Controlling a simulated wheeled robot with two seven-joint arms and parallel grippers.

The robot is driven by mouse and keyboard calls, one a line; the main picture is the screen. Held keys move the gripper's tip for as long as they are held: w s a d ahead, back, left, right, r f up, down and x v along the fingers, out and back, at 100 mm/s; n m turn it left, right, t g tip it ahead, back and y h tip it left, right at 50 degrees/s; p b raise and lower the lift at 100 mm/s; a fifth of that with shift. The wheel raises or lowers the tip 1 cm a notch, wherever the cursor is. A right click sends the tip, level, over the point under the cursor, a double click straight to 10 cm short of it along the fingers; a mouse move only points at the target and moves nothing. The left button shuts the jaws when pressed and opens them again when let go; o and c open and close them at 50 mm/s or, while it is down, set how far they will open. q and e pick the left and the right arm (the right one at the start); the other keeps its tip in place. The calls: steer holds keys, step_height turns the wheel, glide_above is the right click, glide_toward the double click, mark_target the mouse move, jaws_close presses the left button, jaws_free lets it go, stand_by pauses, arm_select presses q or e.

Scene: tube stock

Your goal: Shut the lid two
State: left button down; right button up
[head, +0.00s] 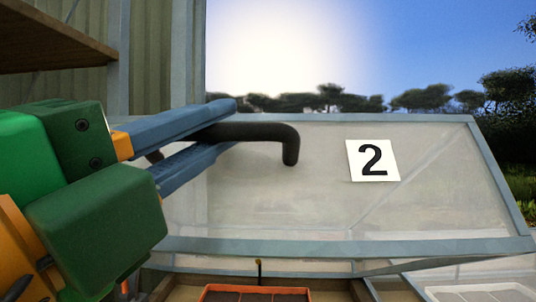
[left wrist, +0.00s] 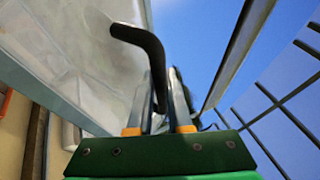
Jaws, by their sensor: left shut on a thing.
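Lid two (head: 450,205) is a clear pane in a grey-blue frame, marked by a white card with a black 2 (head: 372,160). It stands raised and tilted in the head view, and its pane (left wrist: 75,55) fills the left of the left wrist view. A bent black handle (head: 275,132) is on the lid; it also shows in the left wrist view (left wrist: 152,48). My left gripper (head: 222,128) is shut on the handle, one blue finger above and one below. My right gripper is not in view.
Under the lid's lower edge are an orange tray (head: 255,291) with dark contents and, to the right, a pale tray (head: 482,293). A wooden shelf (head: 50,40) juts in at the upper left. Grey frame bars (left wrist: 240,50) rise right of the gripper in the wrist view.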

arm_select(q)
steer(key=shift+s+f+b, duration=0.6)
steer(key=shift+f, duration=0.2)
steer(key=shift+s+f, duration=0.1)
steer(key=shift+s, duration=0.1)
steer(key=c, duration=1.1)
jaws_free()
steer(key=shift+s, duration=0.1)
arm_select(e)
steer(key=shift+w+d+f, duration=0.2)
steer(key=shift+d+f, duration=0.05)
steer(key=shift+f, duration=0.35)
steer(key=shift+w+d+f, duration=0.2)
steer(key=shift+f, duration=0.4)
arm_select(q)
steer(key=b+v, duration=0.2)
steer(key=v, duration=0.5)
steer(key=shift+f, duration=0.1)
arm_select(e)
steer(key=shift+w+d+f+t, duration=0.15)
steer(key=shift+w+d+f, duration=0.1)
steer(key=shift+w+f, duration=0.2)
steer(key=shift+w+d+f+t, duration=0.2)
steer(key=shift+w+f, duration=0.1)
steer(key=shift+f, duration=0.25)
